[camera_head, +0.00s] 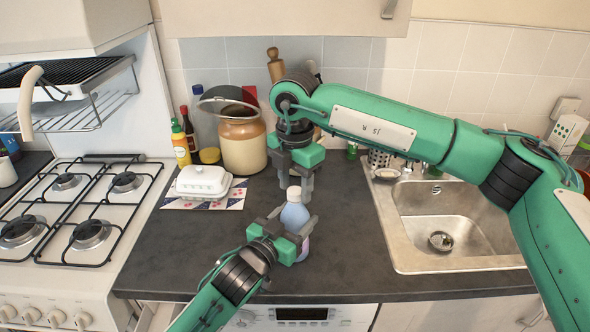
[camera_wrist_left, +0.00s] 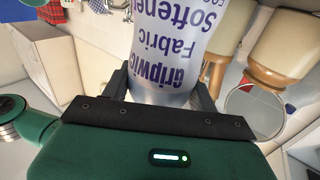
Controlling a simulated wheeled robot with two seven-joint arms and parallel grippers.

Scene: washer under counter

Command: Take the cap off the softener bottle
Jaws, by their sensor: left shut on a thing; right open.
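The softener bottle (camera_head: 294,216) is pale blue with a light cap (camera_head: 293,193) and stands upright over the dark counter near its front edge. My left gripper (camera_head: 287,238) is shut on the bottle's body from the front left. In the left wrist view the bottle (camera_wrist_left: 175,45) fills the space between the fingers, with its "Fabric Softener" label upside down. My right gripper (camera_head: 296,183) is open, pointing down from above, with its fingertips around the height of the cap. Whether the fingers touch the cap cannot be told.
A white butter dish (camera_head: 203,180) sits on a patterned mat at the left. A large brown-and-cream jar (camera_head: 243,143) and several bottles stand behind it. The gas hob (camera_head: 85,205) is at the left and the sink (camera_head: 440,226) at the right. The counter beside the bottle is clear.

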